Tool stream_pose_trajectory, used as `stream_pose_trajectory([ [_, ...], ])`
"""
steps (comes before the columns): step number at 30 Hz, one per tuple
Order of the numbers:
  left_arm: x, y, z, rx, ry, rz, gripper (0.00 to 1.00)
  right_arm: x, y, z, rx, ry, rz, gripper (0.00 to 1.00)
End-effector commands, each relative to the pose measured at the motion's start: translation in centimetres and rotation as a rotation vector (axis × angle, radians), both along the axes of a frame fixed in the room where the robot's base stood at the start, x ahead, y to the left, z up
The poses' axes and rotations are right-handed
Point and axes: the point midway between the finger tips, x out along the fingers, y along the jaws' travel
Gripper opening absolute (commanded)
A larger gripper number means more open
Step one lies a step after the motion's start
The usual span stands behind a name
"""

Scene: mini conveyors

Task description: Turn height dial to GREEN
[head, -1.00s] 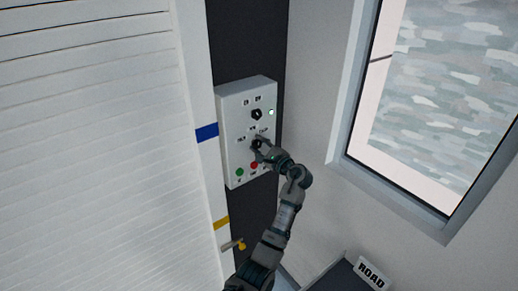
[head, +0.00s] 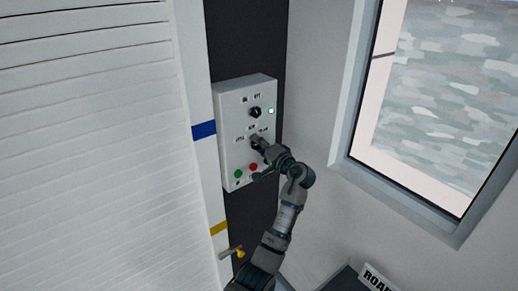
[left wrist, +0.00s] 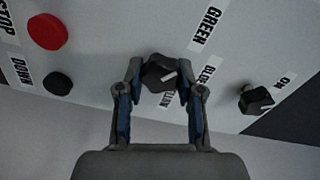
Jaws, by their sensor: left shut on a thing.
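The height dial (left wrist: 158,75) is a black knob with a white pointer line on the grey control box (head: 228,125). My left gripper (left wrist: 157,90) is shut on it, one finger on each side. The pointer line slants right and slightly up in the left wrist view. The GREEN label (left wrist: 205,28) is up and right of the dial, the BLUE label (left wrist: 208,76) is to its right, and the YELLOW label is partly hidden by a finger. In the head view my left gripper (head: 256,144) covers most of the dial. My right gripper is not in view.
A red button (head: 253,167) and a green button (head: 238,174) sit below. A white shutter stands left, a window (head: 430,100) right.

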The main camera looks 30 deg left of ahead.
Motion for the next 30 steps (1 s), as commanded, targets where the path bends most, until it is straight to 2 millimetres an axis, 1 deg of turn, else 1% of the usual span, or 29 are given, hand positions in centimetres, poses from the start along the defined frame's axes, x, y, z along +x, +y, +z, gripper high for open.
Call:
stream_pose_trajectory([
  [1, 0.1, 0.0, -0.9, -0.019, -0.012, 0.002, 0.02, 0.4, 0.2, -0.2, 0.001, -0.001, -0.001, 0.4],
  [6, 0.1, 0.0, -0.9, -0.047, -0.075, 0.003, 0.02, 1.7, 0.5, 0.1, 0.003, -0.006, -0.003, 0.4],
  [10, 0.1, 0.0, -0.9, -0.059, -0.102, 0.003, 0.02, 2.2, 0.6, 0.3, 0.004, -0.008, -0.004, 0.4],
  [25, 0.1, 0.0, -0.9, -0.067, -0.117, 0.003, 0.02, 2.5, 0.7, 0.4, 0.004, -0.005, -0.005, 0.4],
  [26, 0.1, 0.0, -0.9, -0.067, -0.117, 0.003, 0.39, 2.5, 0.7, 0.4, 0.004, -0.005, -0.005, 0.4],
  [27, 0.1, 0.0, -0.9, -0.068, -0.117, 0.003, 0.49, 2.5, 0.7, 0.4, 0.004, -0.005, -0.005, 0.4],
  [29, 0.1, 0.0, -0.9, -0.067, -0.118, 0.003, 0.62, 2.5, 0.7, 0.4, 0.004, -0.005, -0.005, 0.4],
  [30, 0.1, 0.0, -0.8, -0.065, -0.119, 0.002, 0.62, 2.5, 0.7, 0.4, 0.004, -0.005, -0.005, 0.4],
])
